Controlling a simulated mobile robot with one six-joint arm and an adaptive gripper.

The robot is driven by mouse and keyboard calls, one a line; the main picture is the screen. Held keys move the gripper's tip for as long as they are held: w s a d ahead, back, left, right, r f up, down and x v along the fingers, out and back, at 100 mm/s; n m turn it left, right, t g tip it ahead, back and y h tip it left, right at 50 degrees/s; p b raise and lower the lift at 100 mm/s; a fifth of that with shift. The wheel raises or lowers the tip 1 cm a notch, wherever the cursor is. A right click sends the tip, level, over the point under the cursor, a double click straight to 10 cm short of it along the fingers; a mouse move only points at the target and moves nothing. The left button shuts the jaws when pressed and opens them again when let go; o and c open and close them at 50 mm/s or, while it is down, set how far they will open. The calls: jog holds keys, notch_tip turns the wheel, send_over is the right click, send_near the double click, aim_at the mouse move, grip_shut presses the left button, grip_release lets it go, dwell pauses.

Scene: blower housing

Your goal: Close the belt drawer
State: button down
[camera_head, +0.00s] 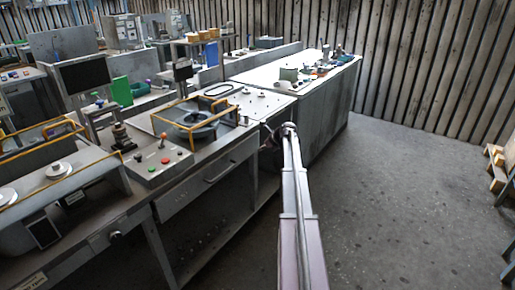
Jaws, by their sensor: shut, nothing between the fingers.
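A grey drawer front (208,183) with a bar handle sits under the near workbench, left of my arm. No label on it is readable, so I cannot tell for sure that it is the belt drawer. It looks about level with the bench front, but I cannot tell whether it is slightly open. My gripper (269,137) is small and dark at the far end of my arm, near the corner where the near bench meets the white-topped bench. It is shut and empty, beyond and to the right of the drawer handle. My arm hides part of the bench side behind it.
A control box (157,160) with coloured buttons and a yellow-framed fixture (196,122) stand on the near bench. A black oval loop (220,89) lies farther back. Open grey floor (400,200) is to the right, with a wooden pallet (497,168) at the edge.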

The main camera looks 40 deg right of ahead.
jog(key=shift+s+d+r, duration=0.1)
jog(key=shift+s+r, duration=0.25)
jog(key=shift+r, duration=0.05)
dwell(0.4)
jog(key=s+a+r+n+g+p, duration=0.1)
jog(key=s+a+n+g+p, duration=0.2)
jog(key=a+n, duration=0.85)
jog(key=s+a+n+g+p, duration=0.2)
jog(key=s+a+n, duration=0.25)
jog(key=a, duration=1.45)
jog(key=s+a+r+n+g+h+p, duration=0.1)
jog(key=s+a+n+p, duration=0.1)
jog(key=s+a+n, duration=0.6)
jog(key=s+a+r+n+g+h+p, duration=0.1)
jog(key=s+a+r+n+g+p, duration=0.1)
jog(key=s+a+n, duration=0.6)
jog(key=s+a+p, duration=0.1)
jog(key=s+a, duration=0.2)
jog(key=a, duration=0.1)
jog(key=shift+s+r+g+h, duration=0.3)
jog(key=shift+h, duration=0.1)
